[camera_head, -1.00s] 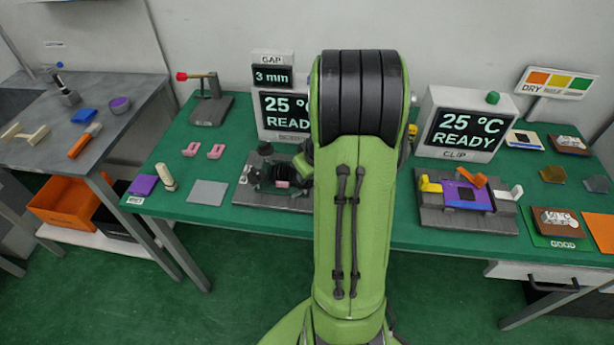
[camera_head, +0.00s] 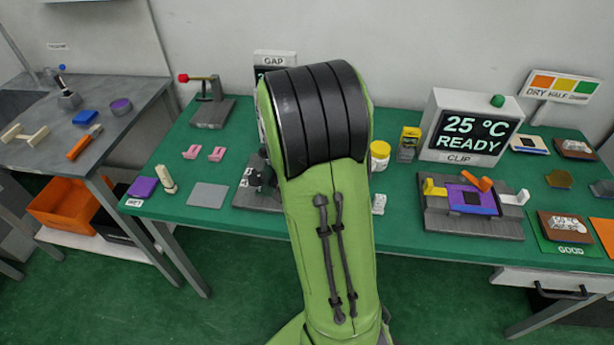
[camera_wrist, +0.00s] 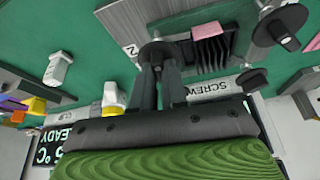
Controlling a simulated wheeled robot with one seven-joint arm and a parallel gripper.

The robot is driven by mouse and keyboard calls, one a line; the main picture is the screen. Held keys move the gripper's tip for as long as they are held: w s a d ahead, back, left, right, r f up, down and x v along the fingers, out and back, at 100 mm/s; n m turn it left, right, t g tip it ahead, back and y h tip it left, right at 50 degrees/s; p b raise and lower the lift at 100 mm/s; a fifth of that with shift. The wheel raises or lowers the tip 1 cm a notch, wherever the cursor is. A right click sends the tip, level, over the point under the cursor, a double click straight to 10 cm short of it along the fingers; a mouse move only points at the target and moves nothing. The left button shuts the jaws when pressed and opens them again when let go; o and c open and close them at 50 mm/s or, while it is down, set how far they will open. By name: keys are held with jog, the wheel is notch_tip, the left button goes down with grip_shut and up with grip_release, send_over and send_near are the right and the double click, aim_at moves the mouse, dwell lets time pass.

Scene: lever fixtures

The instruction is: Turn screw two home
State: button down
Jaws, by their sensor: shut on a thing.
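In the wrist view, my gripper (camera_wrist: 158,70) is shut on a round dark knob, screw two (camera_wrist: 156,47), beside a "2" mark on the grey fixture plate (camera_wrist: 150,17). The fingers cover part of the knob, so I cannot tell how deep the screw sits. A black finned block (camera_wrist: 210,54) with a pink pad (camera_wrist: 206,30) lies beside it on the plate. Other dark knobs (camera_wrist: 283,28) show to the right. In the head view, my arm hides my gripper and most of this fixture (camera_head: 254,197).
In the head view, a jar with a yellow lid (camera_head: 379,156) and a yellow box (camera_head: 408,142) stand right of my arm. The clip fixture (camera_head: 470,220) is farther right, before a display (camera_head: 465,135) reading 25 °C READY. A grey pad (camera_head: 207,196) lies to the left.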

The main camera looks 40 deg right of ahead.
jog(key=m, duration=0.2)
jog(key=m+g, duration=0.1)
jog(key=m, duration=0.1)
jog(key=shift+w+a+g+h, duration=0.1)
jog(key=shift+w+g+h, duration=0.1)
jog(key=shift+g+h, duration=0.1)
jog(key=shift+m+g, duration=0.5)
jog(key=shift+m, duration=1.1)
jog(key=c, duration=1.2)
grip_release()
jog(key=shift+o, duration=0.2)
jog(key=p+v, duration=0.4)
jog(key=v, duration=1.1)
jog(key=shift+w+r+p, duration=0.2)
jog(key=shift+r+p, duration=0.2)
